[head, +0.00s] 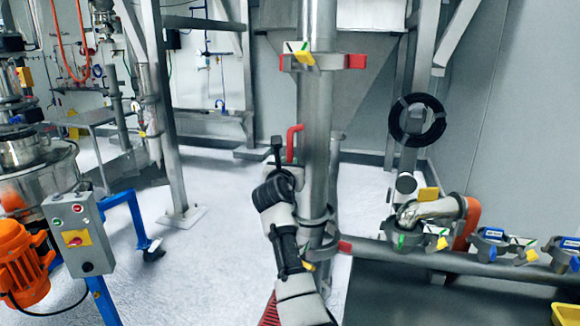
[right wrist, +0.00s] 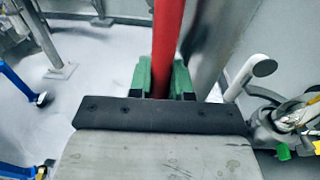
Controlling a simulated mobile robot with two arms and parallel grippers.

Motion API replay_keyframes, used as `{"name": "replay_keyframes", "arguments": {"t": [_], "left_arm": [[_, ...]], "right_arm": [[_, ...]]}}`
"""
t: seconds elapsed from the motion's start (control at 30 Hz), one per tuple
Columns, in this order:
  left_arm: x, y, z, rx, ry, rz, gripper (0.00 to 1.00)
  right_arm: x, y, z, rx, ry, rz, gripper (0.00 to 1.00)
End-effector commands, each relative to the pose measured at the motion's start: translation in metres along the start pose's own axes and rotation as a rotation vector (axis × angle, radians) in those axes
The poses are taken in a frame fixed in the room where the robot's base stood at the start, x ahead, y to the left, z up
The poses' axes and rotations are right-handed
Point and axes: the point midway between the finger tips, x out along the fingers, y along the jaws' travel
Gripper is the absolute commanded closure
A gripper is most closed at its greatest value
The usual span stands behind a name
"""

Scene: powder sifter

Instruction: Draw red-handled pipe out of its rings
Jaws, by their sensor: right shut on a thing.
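The steel pipe (head: 316,125) stands upright in the middle of the head view. Its red handle (head: 293,142) sticks out on the pipe's left side. An upper ring (head: 342,63) with red and yellow tabs surrounds the pipe near the top. A lower ring (head: 324,246) with a red tab sits around its lower part. My right gripper (head: 281,158) is at the handle, left of the pipe. In the right wrist view, its green fingers (right wrist: 162,80) are shut on the red handle (right wrist: 168,40), with the pipe (right wrist: 208,45) just to the right. My left gripper is not in view.
A horizontal rail (head: 450,262) with several clamp rings runs right from the lower ring. Steel frame posts (head: 165,110) stand behind. An orange motor (head: 22,265) and grey control box (head: 78,235) are at left. The white floor (head: 205,260) between is clear.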

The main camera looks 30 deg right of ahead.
Motion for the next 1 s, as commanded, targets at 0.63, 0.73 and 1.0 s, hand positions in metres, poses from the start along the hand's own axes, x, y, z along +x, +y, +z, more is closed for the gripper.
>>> {"name": "replay_keyframes", "arguments": {"t": [0.63,0.73,1.0], "left_arm": [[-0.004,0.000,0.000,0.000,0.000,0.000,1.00],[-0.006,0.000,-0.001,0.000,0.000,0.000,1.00],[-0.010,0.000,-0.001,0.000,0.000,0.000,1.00]], "right_arm": [[-0.004,0.003,0.001,0.003,0.002,0.001,1.00],[-0.005,0.004,0.001,0.004,0.002,0.001,1.00],[-0.011,0.008,0.000,0.003,0.003,0.002,1.00]]}}
